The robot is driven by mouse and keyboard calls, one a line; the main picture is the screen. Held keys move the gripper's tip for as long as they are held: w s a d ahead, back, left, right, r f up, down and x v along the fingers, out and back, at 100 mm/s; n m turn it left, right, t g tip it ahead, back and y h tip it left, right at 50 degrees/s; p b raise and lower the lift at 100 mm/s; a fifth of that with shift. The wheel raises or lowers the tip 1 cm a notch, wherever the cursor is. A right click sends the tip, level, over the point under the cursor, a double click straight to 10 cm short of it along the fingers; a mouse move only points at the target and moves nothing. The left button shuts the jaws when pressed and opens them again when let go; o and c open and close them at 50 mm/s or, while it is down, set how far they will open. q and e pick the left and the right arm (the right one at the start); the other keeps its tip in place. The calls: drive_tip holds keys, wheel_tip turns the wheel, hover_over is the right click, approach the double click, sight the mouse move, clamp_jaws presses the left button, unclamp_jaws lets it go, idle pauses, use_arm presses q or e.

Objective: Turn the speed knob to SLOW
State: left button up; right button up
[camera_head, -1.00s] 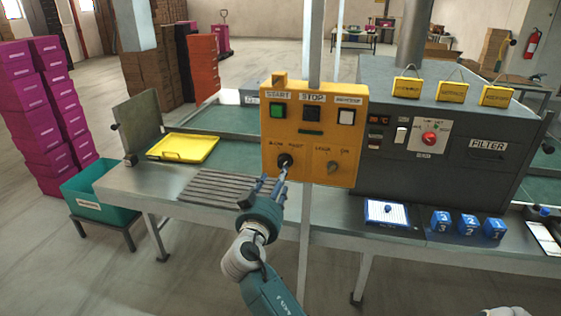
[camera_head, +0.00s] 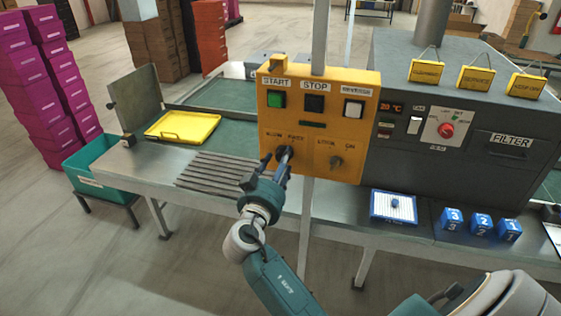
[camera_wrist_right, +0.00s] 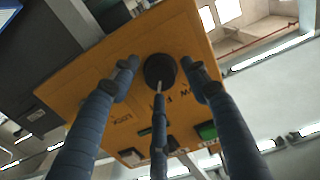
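The yellow control panel (camera_head: 340,112) stands upright at the middle of the head view. Its dark speed knob (camera_wrist_right: 160,70) shows in the right wrist view and sits at the panel's lower left, below the SLOW and FAST labels. My right gripper (camera_head: 282,160) is at the knob and partly hides it in the head view. In the right wrist view my right gripper (camera_wrist_right: 160,75) is open, with one finger on each side of the knob and a third in front. I cannot tell whether any finger touches it, or where the knob points. My left gripper is not in view.
Green START (camera_head: 277,100), black STOP (camera_head: 314,103) and white (camera_head: 352,109) buttons sit above the knob. A grey machine (camera_head: 465,165) stands right of the panel. A yellow tray (camera_head: 183,127) lies to the left.

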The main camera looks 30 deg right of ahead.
drive_tip(key=c, duration=0.9)
drive_tip(key=shift+o, duration=0.2)
drive_tip(key=shift+s+d+f+n+p, duration=0.1)
drive_tip(key=shift+n+p, duration=0.25)
drive_tip(key=shift+n, duration=3.15)
drive_tip(key=shift+d+f+n+p, duration=0.1)
drive_tip(key=shift+n+p, duration=0.25)
drive_tip(key=shift+n, duration=3.15)
drive_tip(key=o, duration=1.2)
drive_tip(key=shift+c, duration=0.2)
drive_tip(key=shift+d+r, duration=0.1)
drive_tip(key=shift+r, duration=0.05)
